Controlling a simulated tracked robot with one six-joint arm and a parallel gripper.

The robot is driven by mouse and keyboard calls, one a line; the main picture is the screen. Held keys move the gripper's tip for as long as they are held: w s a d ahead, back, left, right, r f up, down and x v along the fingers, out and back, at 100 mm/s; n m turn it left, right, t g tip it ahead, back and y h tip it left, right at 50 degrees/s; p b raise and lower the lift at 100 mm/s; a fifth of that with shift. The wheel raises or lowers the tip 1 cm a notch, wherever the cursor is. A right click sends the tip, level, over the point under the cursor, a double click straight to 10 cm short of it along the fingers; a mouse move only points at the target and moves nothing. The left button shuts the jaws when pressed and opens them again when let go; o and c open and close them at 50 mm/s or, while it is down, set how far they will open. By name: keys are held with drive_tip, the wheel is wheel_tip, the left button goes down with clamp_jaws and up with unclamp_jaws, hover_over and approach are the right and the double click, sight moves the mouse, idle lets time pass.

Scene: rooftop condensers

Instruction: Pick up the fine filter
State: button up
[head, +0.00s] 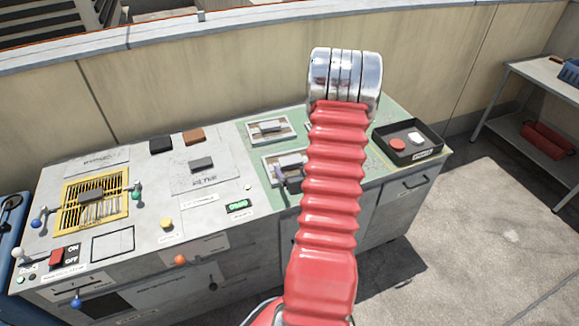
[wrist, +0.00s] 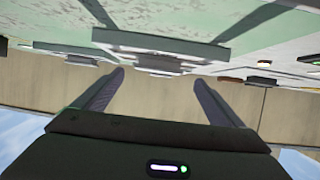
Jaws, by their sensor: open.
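I cannot read a label that marks any block as the fine filter. In the head view, a grey block (head: 202,164) lies on the plate marked FILTER, with a black block (head: 160,145) and a brown block (head: 193,136) behind it. In the wrist view, which is upside down, my gripper (wrist: 159,76) is open and empty. A framed grey block (wrist: 160,60) shows beyond and between its fingertips. My arm hides part of the mat in the head view.
A yellow grille (head: 70,212) with a dark block and knobs is at the bench's left. A black tray (head: 436,152) with a red and a white piece stands at the right end. A side table (head: 545,75) is farther right. A wall (head: 230,75) runs behind.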

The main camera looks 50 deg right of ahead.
sight(290, 159)
drive_tip(key=shift+x, duration=2.6)
drive_tip(key=shift+s, duration=0.1)
drive_tip(key=c, duration=1.3)
drive_tip(key=shift+r, duration=0.15)
drive_tip(key=shift+r, duration=4.85)
